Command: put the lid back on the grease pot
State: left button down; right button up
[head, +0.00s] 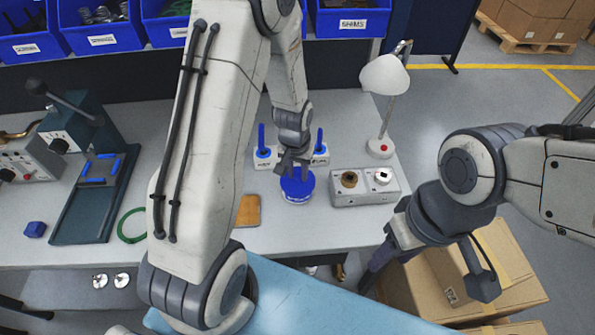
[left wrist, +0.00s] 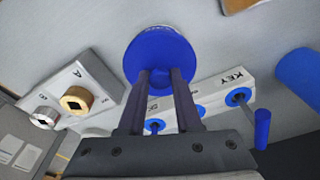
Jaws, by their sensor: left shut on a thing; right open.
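The round blue lid (head: 297,186) is at the middle of the bench, and it also shows in the left wrist view (left wrist: 160,52). My left gripper (head: 294,171) is above it, shut on its raised centre, with both fingers seen in the left wrist view (left wrist: 161,75). A pale edge of the grease pot (head: 298,201) shows just under the lid; the rest is hidden. The lid looks about level and over the pot, but I cannot tell whether it touches. My right gripper (head: 423,274) is open and empty, off the bench's front right.
A grey block with two round inserts (head: 365,198) stands close right of the pot. A white KEY holder with blue-handled pieces (head: 320,155) is behind. A lamp (head: 380,148) stands at the back right, a tan pad (head: 249,210) to the left. Cardboard boxes (head: 510,265) are below right.

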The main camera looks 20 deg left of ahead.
pick_arm(q)
jog(key=shift+c, duration=0.2)
grip_release()
jog(key=shift+r, duration=0.1)
jog(key=shift+r+p, duration=3)
jog(key=shift+r, duration=0.4)
grip_shut()
jog(key=shift+f, duration=0.25)
jog(key=shift+f+b, duration=1.95)
jog(key=shift+f, duration=0.3)
